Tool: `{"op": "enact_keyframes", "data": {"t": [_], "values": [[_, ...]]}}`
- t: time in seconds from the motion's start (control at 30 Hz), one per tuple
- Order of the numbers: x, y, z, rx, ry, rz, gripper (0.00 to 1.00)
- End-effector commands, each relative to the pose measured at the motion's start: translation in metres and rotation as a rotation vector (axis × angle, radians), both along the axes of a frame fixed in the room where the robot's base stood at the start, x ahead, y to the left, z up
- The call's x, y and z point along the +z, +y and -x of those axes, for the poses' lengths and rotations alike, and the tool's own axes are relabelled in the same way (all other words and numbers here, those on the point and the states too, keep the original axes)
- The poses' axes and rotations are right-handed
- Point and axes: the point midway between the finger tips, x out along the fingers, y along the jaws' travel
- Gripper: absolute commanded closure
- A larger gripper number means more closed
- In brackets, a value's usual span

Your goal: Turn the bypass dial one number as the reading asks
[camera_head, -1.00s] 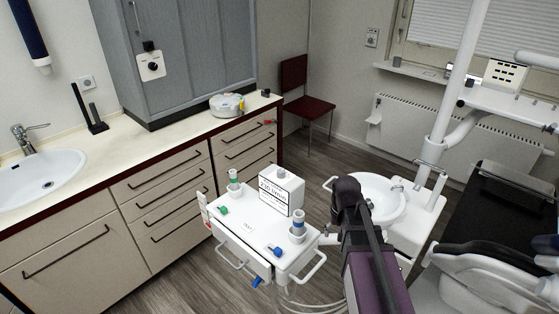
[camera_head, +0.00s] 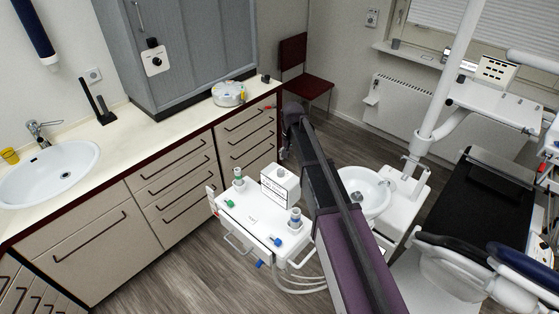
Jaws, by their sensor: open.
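A white plate with a round black-marked dial (camera_head: 153,62) is on the front of the grey cabinet, with a small black knob (camera_head: 152,43) above it. A white box (camera_head: 280,186) with a printed label stands on the white cart (camera_head: 250,222); its text is too small to read now. I cannot tell which control is the bypass dial. The cart also bears a green knob (camera_head: 230,204) and a blue knob (camera_head: 277,241). My purple and black arm reaches up from the lower right, past the cart's right side. My gripper is not clearly visible beyond the arm's bend.
A round white device (camera_head: 229,93) stands on the counter (camera_head: 135,142), with a sink (camera_head: 48,176) at left. A red chair (camera_head: 305,75) stands behind. A white basin (camera_head: 362,192) and black treatment chair (camera_head: 470,205) are at right. Floor is open left of the cart.

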Motion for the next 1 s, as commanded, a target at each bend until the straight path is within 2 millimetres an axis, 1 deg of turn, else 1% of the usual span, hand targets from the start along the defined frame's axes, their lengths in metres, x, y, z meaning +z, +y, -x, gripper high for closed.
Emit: {"op": "enact_keyframes", "data": {"t": [0.03,0.2,0.3,0.43,0.8,1.0], "values": [[0.017,0.010,-0.010,-0.002,0.000,0.000,0.22],[0.034,0.030,-0.023,-0.012,0.000,0.000,0.22],[0.039,0.036,-0.027,-0.015,0.000,0.000,0.22],[0.040,0.040,-0.028,-0.017,0.000,0.000,0.22],[0.039,0.040,-0.028,-0.017,0.000,0.000,0.22],[0.034,0.040,-0.028,-0.016,0.000,0.000,0.22]]}}
